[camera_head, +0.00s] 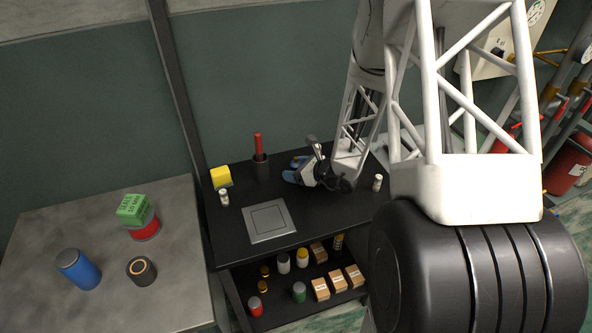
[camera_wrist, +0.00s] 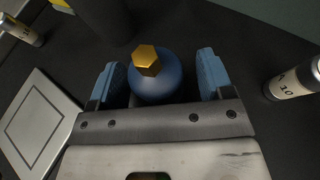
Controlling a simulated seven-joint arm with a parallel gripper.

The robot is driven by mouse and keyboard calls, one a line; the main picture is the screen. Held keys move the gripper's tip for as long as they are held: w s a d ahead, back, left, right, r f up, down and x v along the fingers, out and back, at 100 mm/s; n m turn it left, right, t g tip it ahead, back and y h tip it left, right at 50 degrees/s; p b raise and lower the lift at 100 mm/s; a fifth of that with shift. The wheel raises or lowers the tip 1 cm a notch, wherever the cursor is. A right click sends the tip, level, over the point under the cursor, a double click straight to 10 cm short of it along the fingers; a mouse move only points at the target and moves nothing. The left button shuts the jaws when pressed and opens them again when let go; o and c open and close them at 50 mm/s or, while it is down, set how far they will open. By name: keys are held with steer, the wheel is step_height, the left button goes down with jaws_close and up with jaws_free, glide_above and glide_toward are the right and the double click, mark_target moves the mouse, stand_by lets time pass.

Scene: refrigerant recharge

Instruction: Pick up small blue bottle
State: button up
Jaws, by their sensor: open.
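The small blue bottle (camera_wrist: 154,80) with a gold hexagonal cap stands on the black table, seen from above in the wrist view. It sits between the two blue fingers of my gripper (camera_wrist: 160,78), which is open; a gap shows on each side of the bottle. In the head view my gripper (camera_head: 297,171) is low over the black table, and the bottle (camera_head: 297,161) is partly hidden behind it.
Small labelled bottles stand at left (camera_head: 224,197) and right (camera_head: 377,183) of my gripper. A grey square plate (camera_head: 269,221), a black cup with a red item (camera_head: 261,166) and a yellow block (camera_head: 221,177) share the black table. A grey bench (camera_head: 110,240) is at left.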

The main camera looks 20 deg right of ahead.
steer(key=c, duration=1.1)
steer(key=shift+r, duration=0.2)
steer(key=shift+r, duration=1.2)
steer(key=s, duration=0.5)
steer(key=s+a+r, duration=0.1)
steer(key=s, duration=0.4)
steer(key=s+r, duration=0.1)
steer(key=s, duration=0.5)
steer(key=shift+a+r, duration=0.1)
steer(key=shift+a, duration=0.3)
